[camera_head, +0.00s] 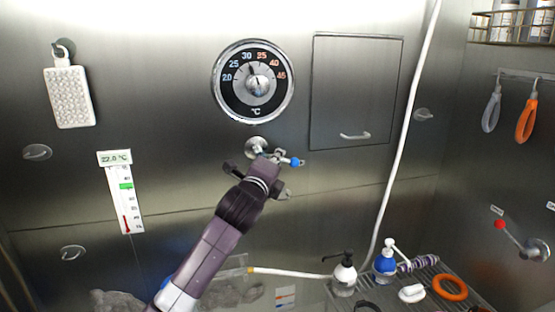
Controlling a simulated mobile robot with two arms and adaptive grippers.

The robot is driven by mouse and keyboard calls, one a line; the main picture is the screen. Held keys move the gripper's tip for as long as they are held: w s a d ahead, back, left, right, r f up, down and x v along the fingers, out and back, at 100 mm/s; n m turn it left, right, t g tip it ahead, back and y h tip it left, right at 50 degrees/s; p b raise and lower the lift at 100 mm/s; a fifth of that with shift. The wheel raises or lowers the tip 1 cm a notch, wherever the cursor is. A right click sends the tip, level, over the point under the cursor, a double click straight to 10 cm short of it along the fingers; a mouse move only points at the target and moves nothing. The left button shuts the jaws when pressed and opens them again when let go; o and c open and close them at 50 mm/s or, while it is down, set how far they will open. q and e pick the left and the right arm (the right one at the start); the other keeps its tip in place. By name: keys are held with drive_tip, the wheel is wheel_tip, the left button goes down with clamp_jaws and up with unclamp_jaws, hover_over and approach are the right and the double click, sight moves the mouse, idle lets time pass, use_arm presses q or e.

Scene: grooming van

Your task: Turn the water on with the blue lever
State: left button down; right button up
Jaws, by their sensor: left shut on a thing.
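The blue-tipped lever (294,162) sticks out to the right from a round metal fitting (256,146) on the steel wall, below the large temperature dial. My left gripper (276,156) reaches up from below and is shut on the lever's metal arm, just left of its blue tip. The gripper's fingers and wrist hide part of the lever and the fitting's lower side. My right gripper is not in view.
The round dial (253,81) and a square hatch (351,91) are on the wall above. A white hose (405,120) hangs at the right. Pump bottles (345,274) and an orange ring (450,287) sit at the lower right. A red-tipped lever (500,225) is on the right wall.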

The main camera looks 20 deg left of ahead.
use_arm(q)
drive_tip(key=shift+r+n+t, duration=0.25)
drive_tip(key=shift+n+t, duration=0.05)
drive_tip(key=shift+n, duration=0.1)
drive_tip(key=c, duration=2)
unclamp_jaws()
drive_tip(key=s, duration=1.2)
drive_tip(key=shift+d+f, duration=0.3)
drive_tip(key=shift+d, duration=0.05)
